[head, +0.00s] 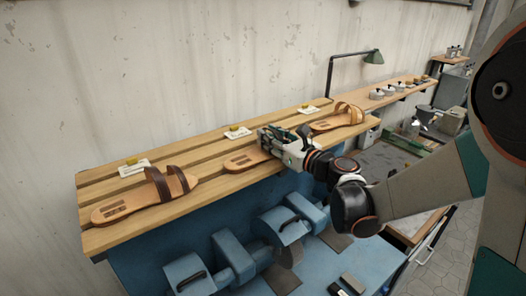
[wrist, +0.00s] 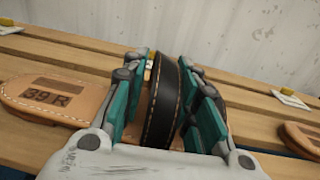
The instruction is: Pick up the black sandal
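The black sandal has a tan sole (wrist: 45,98) marked "39 R" and a black strap (wrist: 162,100) with pale stitching. It lies on the slatted wooden bench, the middle one of three sandals in the head view, where its tan sole (head: 243,161) sticks out left of my gripper. My gripper (head: 266,140) is down at the sandal and hides its straps there. In the wrist view, the teal fingers of my gripper (wrist: 165,85) stand on either side of the strap, very close to it. I cannot tell whether both press on it. A second dark strap is partly hidden behind the right finger.
A sandal with brown straps (head: 121,207) lies to the left on the bench (head: 110,236), and one with tan straps (head: 328,123) to the right. A green lamp (head: 373,57) stands further back. Blue machines (head: 237,258) are below.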

